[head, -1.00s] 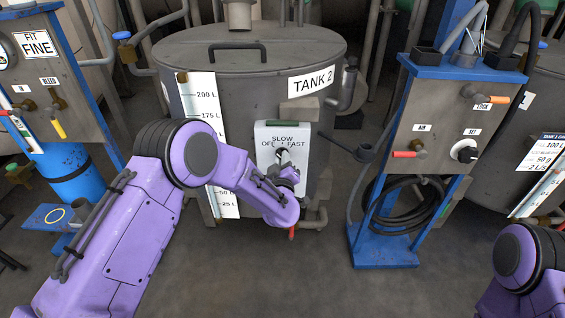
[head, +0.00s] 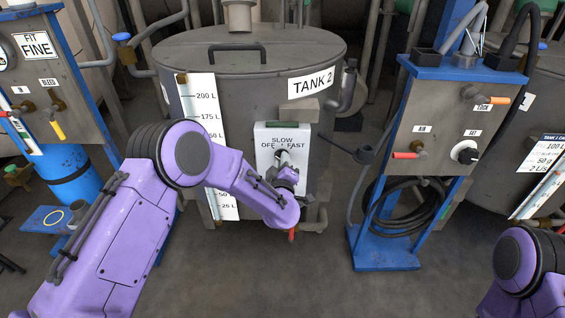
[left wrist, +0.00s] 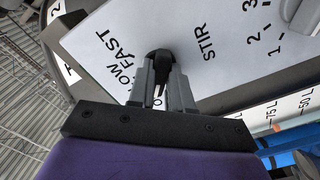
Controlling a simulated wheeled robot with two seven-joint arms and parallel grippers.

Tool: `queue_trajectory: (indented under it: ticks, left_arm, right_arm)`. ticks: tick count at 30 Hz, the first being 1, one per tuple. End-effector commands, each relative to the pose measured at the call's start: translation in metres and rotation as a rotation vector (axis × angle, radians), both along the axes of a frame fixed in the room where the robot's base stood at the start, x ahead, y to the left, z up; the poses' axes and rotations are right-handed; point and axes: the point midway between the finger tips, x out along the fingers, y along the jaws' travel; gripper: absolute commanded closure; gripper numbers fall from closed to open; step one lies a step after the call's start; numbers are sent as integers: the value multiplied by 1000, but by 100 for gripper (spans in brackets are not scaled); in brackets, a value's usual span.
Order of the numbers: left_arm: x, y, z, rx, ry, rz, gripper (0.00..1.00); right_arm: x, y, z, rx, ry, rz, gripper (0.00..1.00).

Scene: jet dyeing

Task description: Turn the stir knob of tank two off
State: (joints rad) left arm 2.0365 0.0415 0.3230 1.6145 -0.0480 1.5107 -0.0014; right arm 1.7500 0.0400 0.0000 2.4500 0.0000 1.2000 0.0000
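Tank two (head: 245,90), a grey drum labelled TANK 2, stands in the centre of the head view. Its white stir panel (head: 264,158) is marked SLOW, OFF and FAST. My left gripper (head: 284,160) is at the panel and mostly covers the knob there. In the left wrist view, the black stir knob (left wrist: 160,62) sits between the two grey fingertips of my left gripper (left wrist: 161,82), which are close together on either side of it. The fingers hide part of the dial lettering, and I cannot tell which mark the knob points to. My right gripper is out of view.
A blue-framed stand (head: 450,115) with a red-handled valve (head: 404,155) and a coiled black hose (head: 410,205) is right of the tank. Another blue-framed panel (head: 55,85) is at the left. The floor in front is clear.

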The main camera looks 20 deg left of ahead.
Motion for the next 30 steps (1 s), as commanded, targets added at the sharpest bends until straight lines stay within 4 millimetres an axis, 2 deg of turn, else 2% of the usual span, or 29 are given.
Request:
queue_trajectory:
  ticks: [1,2,10,13,24,30]
  left_arm:
    - [0,0,-1,-1,2,-1,64]
    - [0,0,-1,0,2,-1,57]
    - [-1,0,0,2,1,0,57]
    - [-8,-3,0,2,1,-2,57]
    - [-86,-26,0,3,3,-4,57]
    - [-102,-29,0,2,2,-2,57]
  right_arm:
    - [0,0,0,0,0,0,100]
    - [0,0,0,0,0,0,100]
    - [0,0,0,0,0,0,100]
    - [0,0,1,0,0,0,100]
    - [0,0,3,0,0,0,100]
    - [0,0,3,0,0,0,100]
